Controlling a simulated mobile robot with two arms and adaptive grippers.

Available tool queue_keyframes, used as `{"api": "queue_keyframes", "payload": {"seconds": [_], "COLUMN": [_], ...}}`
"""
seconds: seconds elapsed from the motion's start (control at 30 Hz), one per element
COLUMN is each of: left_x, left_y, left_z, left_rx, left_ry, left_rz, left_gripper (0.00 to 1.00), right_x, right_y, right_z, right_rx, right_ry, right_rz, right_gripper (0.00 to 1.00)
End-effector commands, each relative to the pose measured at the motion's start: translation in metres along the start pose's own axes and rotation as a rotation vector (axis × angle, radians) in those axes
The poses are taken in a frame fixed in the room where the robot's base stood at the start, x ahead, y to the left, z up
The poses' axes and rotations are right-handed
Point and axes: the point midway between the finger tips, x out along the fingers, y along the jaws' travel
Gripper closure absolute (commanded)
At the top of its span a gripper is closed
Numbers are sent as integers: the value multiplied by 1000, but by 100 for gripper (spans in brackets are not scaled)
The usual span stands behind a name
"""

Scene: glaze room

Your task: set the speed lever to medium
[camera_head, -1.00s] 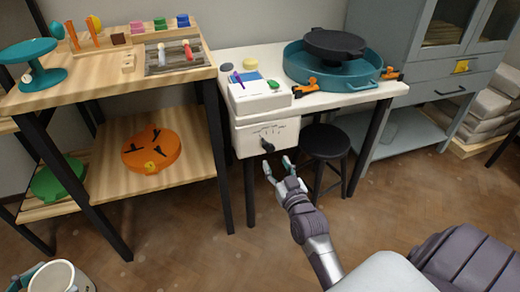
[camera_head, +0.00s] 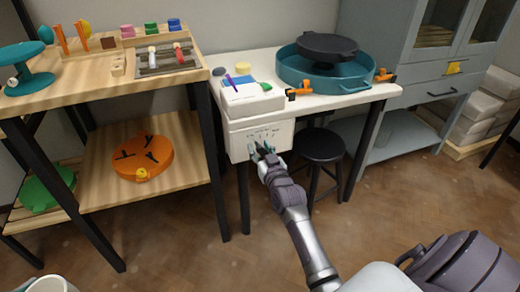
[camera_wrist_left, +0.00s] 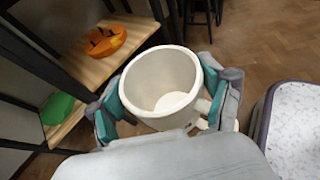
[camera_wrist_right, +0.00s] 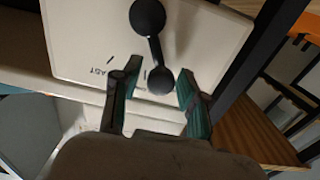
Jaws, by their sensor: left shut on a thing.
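The white control box (camera_head: 240,139) hangs under the front of the white table, with a printed dial on its face. In the right wrist view the black speed lever (camera_wrist_right: 154,49) runs from a round pivot to a round knob (camera_wrist_right: 160,81). My right gripper (camera_head: 259,152) is at the box face. Its open fingers (camera_wrist_right: 160,70) stand on either side of the knob, with gaps visible. Part of a label reading "AST" shows beside the left finger. The pointed setting is hard to read. My left gripper (camera_wrist_left: 165,95) is shut on a white mug (camera_wrist_left: 160,80), away from the box.
A teal basin (camera_head: 325,70) with a black disc, orange clamps and small items sit on the table (camera_head: 292,109). A black stool (camera_head: 320,146) stands just right of the box. A wooden shelf unit (camera_head: 100,75) is at left, a grey cabinet (camera_head: 400,65) at right.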

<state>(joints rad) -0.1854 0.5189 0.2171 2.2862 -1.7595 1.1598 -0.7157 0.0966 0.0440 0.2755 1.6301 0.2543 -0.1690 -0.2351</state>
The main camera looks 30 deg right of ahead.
Motion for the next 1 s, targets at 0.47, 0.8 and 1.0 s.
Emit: {"api": "queue_keyframes", "payload": {"seconds": [0.47, 0.8, 1.0], "left_x": [-1, -9, -13], "left_y": [0, 1, 1], "left_z": [3, 21, 32], "left_rx": [1, 1, 1], "left_ry": [-2, -2, -1], "left_rz": [1, 1, 0], "left_gripper": [67, 67, 67], "right_x": [0, 0, 0], "right_y": [1, 9, 18], "right_z": [-1, -7, -8], "right_rx": [13, 180, 340], "right_ry": [-1, -3, -2], "right_rz": [0, 0, 0], "right_gripper": [100, 100, 100]}}
